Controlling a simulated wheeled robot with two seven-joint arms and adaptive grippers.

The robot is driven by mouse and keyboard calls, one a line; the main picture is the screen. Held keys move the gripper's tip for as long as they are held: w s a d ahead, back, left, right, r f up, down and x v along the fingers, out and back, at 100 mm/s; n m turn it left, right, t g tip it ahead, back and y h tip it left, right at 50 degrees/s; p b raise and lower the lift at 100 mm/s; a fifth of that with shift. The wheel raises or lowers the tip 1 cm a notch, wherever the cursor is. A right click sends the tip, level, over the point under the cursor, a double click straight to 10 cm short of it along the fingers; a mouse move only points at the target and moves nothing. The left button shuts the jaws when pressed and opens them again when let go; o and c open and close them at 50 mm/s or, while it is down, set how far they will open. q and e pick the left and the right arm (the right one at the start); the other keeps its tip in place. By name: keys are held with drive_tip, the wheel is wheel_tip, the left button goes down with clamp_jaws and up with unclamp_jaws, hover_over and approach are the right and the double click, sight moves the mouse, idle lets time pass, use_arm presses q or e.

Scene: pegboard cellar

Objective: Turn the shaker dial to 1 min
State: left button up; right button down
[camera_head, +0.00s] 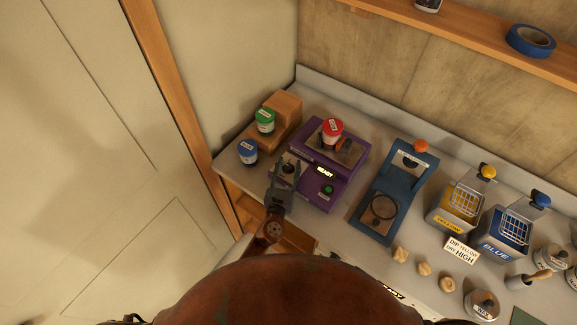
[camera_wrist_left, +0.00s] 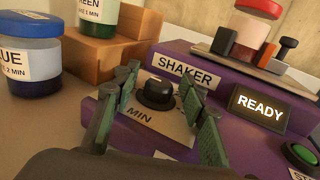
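The purple shaker (camera_head: 315,192) stands on the counter with a red-lidded jar (camera_head: 332,130) on its top plate. Its black dial (camera_wrist_left: 157,92) sits on a pale plate with "MIN" partly readable; the other marks are hidden or too small. A lit display (camera_wrist_left: 260,113) reads READY, with a green button (camera_wrist_left: 301,155) beside it. My left gripper (camera_wrist_left: 158,78) is open, its green-padded fingers on either side of the dial, with gaps visible. In the head view the left gripper (camera_head: 285,170) is over the dial plate. My right gripper is not in view.
A blue-lidded jar (camera_head: 248,151) and a green-lidded jar (camera_head: 264,120) on a wooden step (camera_head: 286,104) stand left of the shaker. A blue press-like stand (camera_head: 375,213) is to its right, with yellow (camera_head: 455,207) and blue (camera_head: 502,233) basket tanks beyond.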

use_arm(q)
drive_tip(key=shift+c, duration=0.3)
clamp_jaws()
idle(0.3)
